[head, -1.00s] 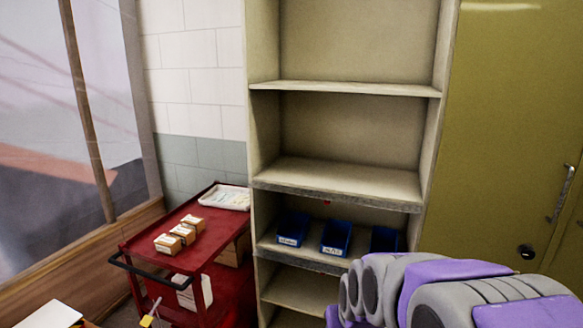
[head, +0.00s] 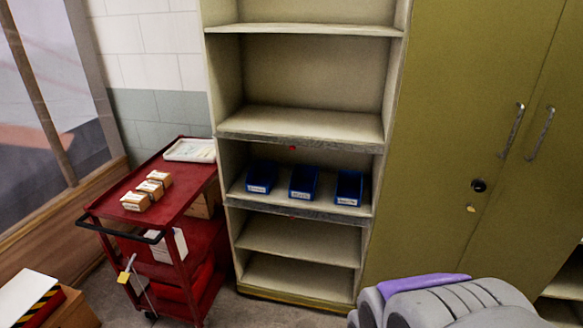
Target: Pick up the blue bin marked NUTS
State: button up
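Three blue bins with white labels stand side by side on a middle shelf of the beige shelf unit (head: 300,124): a left bin (head: 262,174), a middle bin (head: 303,180) and a right bin (head: 349,186). The labels are too small to read, so I cannot tell which one is marked NUTS. Part of my arm, grey and purple, shows at the bottom right, in front of and below the bins. My gripper is not in view.
A red cart (head: 190,212) with several small boxes and a white tray (head: 191,150) stands left of the shelf. Olive cabinets (head: 440,150) stand to the right. A box with striped edging (head: 42,308) is at the lower left. Floor shows before the shelf.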

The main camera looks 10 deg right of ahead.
aim_at(304, 184)
jog(key=i+j+z, duration=0.2)
jog(key=z, duration=0.3)
jog(key=i+j+z, duration=0.15)
jog(key=j+z, duration=0.15)
jog(key=z, duration=0.2)
jog(key=i+j+z, duration=0.1)
jog(key=j+z, duration=0.2)
jog(key=z, duration=0.2)
jog(key=i+j+z, duration=0.15)
jog(key=j, duration=1)
jog(key=j+z, duration=0.15)
jog(key=j, duration=1)
